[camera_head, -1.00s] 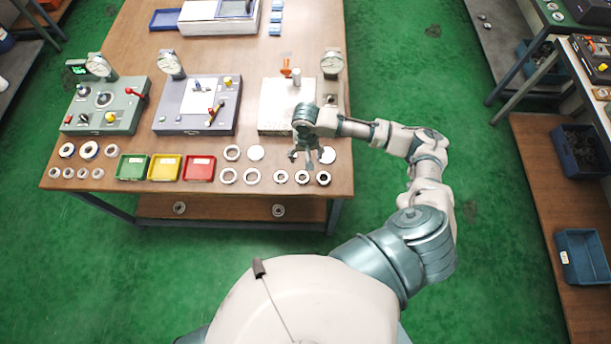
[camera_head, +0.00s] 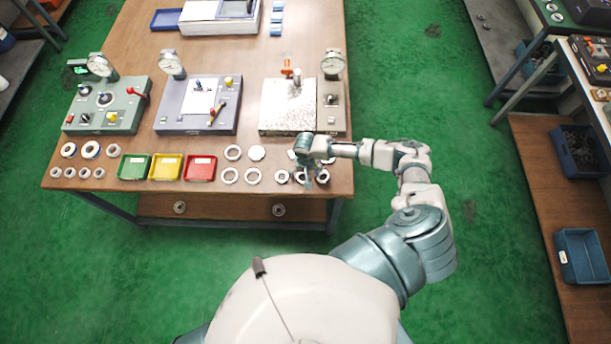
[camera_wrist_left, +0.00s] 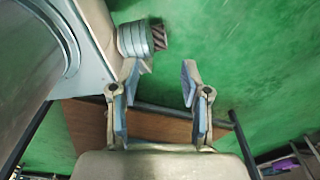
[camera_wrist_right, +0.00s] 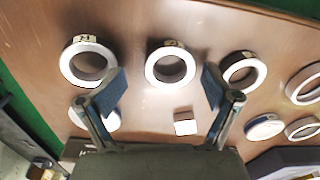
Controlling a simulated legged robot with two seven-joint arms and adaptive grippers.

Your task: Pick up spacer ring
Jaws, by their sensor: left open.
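Several pale metal rings lie flat at the table's front right; I cannot tell which is the spacer ring. In the right wrist view one labelled ring (camera_wrist_right: 170,64) lies just beyond and between the open fingers of my right gripper (camera_wrist_right: 162,90), not touched. A second labelled ring (camera_wrist_right: 88,62) lies to its left and a third ring (camera_wrist_right: 243,70) to its right. In the head view my right gripper (camera_head: 308,177) is low over the front-row rings and partly hides them. My left gripper (camera_wrist_left: 160,72) is open and empty over the floor and a lower shelf.
A small white block (camera_wrist_right: 185,123) lies between the right fingers' bases. Green (camera_head: 132,167), yellow (camera_head: 166,167) and red (camera_head: 200,168) trays stand left of the rings. A gauge stand with a pale plate (camera_head: 288,105) stands behind the right gripper.

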